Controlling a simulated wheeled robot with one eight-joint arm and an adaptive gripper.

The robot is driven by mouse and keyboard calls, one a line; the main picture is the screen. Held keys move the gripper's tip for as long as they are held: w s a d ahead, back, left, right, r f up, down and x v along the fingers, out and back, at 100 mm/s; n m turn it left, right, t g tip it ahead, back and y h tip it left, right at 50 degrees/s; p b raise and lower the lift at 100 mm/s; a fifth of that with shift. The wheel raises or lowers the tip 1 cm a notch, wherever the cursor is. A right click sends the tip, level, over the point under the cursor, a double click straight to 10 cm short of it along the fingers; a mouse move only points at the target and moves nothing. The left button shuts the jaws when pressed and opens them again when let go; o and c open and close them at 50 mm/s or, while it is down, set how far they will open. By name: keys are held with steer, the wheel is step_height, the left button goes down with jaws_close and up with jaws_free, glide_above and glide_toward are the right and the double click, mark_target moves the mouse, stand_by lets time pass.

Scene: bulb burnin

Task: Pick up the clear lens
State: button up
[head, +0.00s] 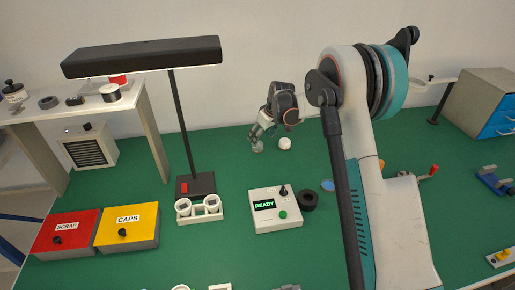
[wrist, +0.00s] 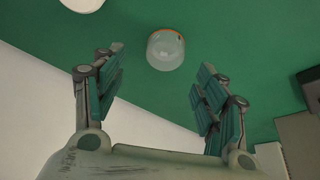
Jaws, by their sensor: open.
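The clear lens (wrist: 165,50), a small translucent cup shape with an orange edge, stands on the green bench top. In the wrist view it lies beyond and between my spread fingertips, apart from both. My gripper (wrist: 156,74) is open and empty. In the head view my gripper (head: 261,130) reaches down at the back middle of the bench, and the lens (head: 257,147) shows just below its fingers. The exact gap between fingers and lens is hard to tell.
A white round piece (head: 285,143) stands close right of the lens. A READY tester box (head: 274,208), a black ring (head: 307,200) and a lamp base (head: 195,186) stand nearer. SCRAP (head: 66,232) and CAPS (head: 127,227) bins are at left. Bench around the lens is clear otherwise.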

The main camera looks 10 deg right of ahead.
mark_target(258, 146)
steer(key=x, duration=0.1)
steer(key=b+x, duration=0.1)
steer(key=x, duration=0.1)
steer(key=b+x, duration=0.1)
steer(key=x, duration=0.1)
steer(key=shift+s+a+f, duration=0.15)
steer(key=shift+s+f, duration=0.1)
steer(key=shift+r, duration=0.15)
steer(key=c, duration=0.8)
